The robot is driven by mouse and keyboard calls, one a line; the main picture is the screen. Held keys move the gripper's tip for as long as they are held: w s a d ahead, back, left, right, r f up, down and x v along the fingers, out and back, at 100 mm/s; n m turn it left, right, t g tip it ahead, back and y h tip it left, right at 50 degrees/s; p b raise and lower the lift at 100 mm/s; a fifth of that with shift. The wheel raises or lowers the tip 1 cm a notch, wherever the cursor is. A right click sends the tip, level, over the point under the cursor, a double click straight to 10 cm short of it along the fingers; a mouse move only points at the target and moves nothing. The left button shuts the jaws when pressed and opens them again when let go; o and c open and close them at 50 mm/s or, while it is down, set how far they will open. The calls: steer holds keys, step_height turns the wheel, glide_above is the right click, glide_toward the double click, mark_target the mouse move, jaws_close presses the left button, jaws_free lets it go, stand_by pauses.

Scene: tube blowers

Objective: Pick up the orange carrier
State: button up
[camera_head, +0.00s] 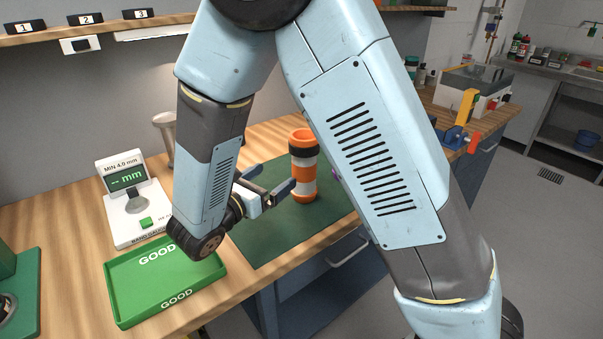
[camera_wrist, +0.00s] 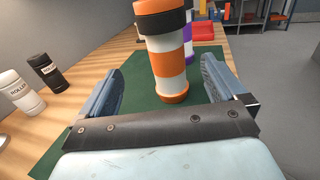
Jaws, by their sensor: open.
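The orange carrier (camera_head: 304,168) is an upright cylinder with orange and white bands and a black ring near its top. It stands on the green mat (camera_head: 267,238) on the wooden bench. In the wrist view the carrier (camera_wrist: 168,60) rises between and just beyond the two fingers, its top cut off by the frame edge. My gripper (camera_head: 268,184) is open and empty, to the left of the carrier, with its fingers pointing toward it. In the wrist view my gripper (camera_wrist: 160,85) has its fingers wide apart, with the carrier slightly right of centre.
A purple-and-white carrier (camera_wrist: 187,45) stands behind the orange one. A green GOOD tray (camera_head: 165,279) and a gauge (camera_head: 133,202) stand left. Black (camera_wrist: 52,74) and white (camera_wrist: 20,94) containers stand left in the wrist view. The mat's front area is clear.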

mark_target(298, 161)
steer(key=x, duration=1.2)
steer(key=shift+d, duration=0.6)
steer(key=shift+c, duration=0.5)
steer(key=c, duration=1.4)
